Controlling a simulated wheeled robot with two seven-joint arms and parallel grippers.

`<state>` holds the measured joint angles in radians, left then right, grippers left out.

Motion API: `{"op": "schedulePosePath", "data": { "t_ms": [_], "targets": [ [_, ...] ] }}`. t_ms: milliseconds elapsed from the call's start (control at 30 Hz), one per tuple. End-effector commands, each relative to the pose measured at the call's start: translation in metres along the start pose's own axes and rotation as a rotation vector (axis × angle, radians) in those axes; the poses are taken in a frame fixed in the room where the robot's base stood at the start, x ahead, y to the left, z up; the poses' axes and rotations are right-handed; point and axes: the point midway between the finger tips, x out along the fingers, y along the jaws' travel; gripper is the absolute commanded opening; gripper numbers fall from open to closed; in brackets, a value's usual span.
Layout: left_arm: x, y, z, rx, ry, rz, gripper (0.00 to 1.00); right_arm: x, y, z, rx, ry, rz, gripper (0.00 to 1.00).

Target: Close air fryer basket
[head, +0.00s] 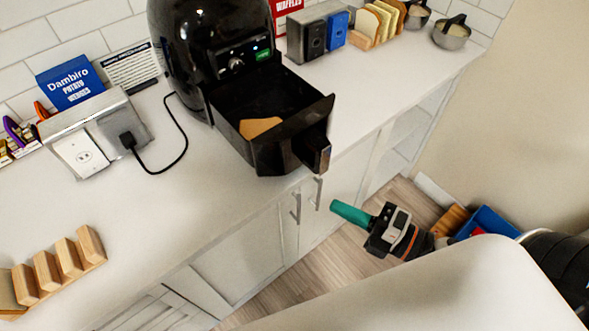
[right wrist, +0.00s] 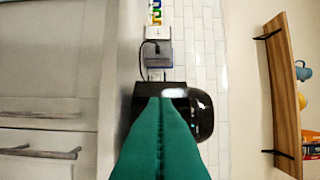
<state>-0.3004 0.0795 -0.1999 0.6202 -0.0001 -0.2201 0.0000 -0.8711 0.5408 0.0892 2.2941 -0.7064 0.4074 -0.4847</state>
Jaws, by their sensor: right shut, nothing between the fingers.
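The black air fryer (head: 212,50) stands on the counter against the tiled wall. Its basket (head: 275,158) is pulled out toward the counter's front edge, with a tan piece of food (head: 260,127) inside. The basket's handle (head: 318,152) points out past that edge. My right gripper (head: 335,205), with green fingers, is shut and empty. It is in front of the cabinets, lower in the picture than the handle and apart from it. In the right wrist view the shut fingers (right wrist: 160,98) overlap the dark air fryer (right wrist: 202,112) and hide part of it. My left gripper is not in view.
A power cord (head: 180,150) runs from the air fryer to an outlet box (head: 82,152) on the left. A wooden rack (head: 62,262) is at lower left. The counter left of the basket is mostly clear.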

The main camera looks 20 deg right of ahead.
Motion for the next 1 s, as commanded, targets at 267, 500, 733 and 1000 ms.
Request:
{"op": "schedulePosePath", "data": {
  "t_ms": [267,500,733,1000],
  "targets": [
    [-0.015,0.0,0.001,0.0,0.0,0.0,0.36,0.036,-0.005,-0.001,-0.001,-0.001,-0.005,0.0],
    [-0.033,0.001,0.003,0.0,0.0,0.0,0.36,0.081,-0.006,-0.001,0.001,0.001,-0.005,0.0],
    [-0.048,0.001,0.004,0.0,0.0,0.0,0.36,0.114,-0.004,-0.016,0.0,0.003,-0.001,0.0],
    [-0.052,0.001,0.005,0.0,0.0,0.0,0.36,0.126,-0.001,-0.029,0.003,0.002,0.0,0.0]
  ]
}}
